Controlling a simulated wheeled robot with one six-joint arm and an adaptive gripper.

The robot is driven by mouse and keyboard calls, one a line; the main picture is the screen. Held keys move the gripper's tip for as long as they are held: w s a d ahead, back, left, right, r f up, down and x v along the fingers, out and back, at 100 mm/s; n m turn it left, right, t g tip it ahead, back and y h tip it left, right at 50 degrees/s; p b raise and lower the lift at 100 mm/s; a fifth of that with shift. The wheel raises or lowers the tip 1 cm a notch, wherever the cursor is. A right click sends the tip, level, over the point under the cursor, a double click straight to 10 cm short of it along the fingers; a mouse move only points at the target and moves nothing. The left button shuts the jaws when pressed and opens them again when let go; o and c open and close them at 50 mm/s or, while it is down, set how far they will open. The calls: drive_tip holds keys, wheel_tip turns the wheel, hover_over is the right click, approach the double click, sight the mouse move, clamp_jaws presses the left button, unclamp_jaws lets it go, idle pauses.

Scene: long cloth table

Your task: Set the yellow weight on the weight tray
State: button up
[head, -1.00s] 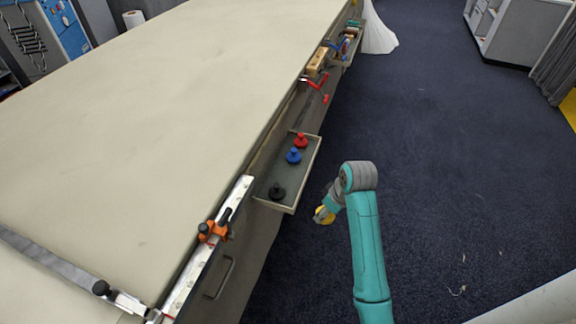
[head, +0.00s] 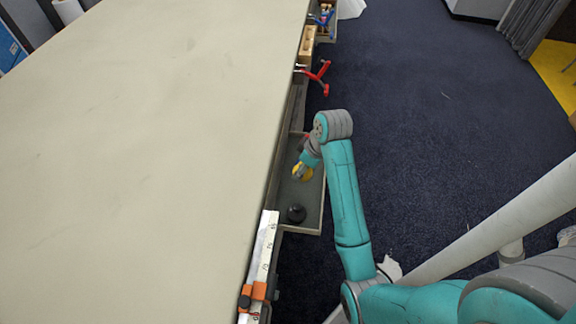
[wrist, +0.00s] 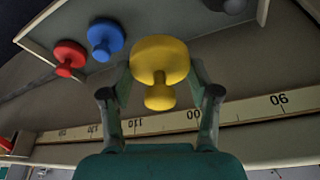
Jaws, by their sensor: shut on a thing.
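My gripper (wrist: 160,90) is shut on the yellow weight (wrist: 160,58), a knobbed disc held between the two fingers. In the head view the yellow weight (head: 303,173) shows over the weight tray (head: 313,222), partly covered by my gripper (head: 300,168). I cannot tell whether it touches the tray floor. In the wrist view the blue weight (wrist: 105,38) and the red weight (wrist: 69,56) are to its left, on the tray (wrist: 45,30). The black weight (head: 296,213) stands at the tray's near end. In the head view my arm hides the blue weight.
The long cloth table (head: 150,150) runs along the tray's left side. A ruler rail (head: 262,245) with an orange clamp (head: 257,291) lies at its near edge. A red-handled tool (head: 318,75) and a wooden block (head: 306,45) are beyond the tray. Open carpet lies to the right.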

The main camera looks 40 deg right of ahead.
sight(309, 173)
drive_tip(key=x, duration=0.4)
drive_tip(key=s+x, duration=0.1)
drive_tip(key=x, duration=0.1)
drive_tip(key=shift+d+f, duration=0.15)
drive_tip(key=shift+d, duration=0.05)
drive_tip(key=shift+f, duration=1.9)
drive_tip(key=shift+f, duration=0.15)
drive_tip(key=o, duration=1.6)
drive_tip(key=v, duration=1.2)
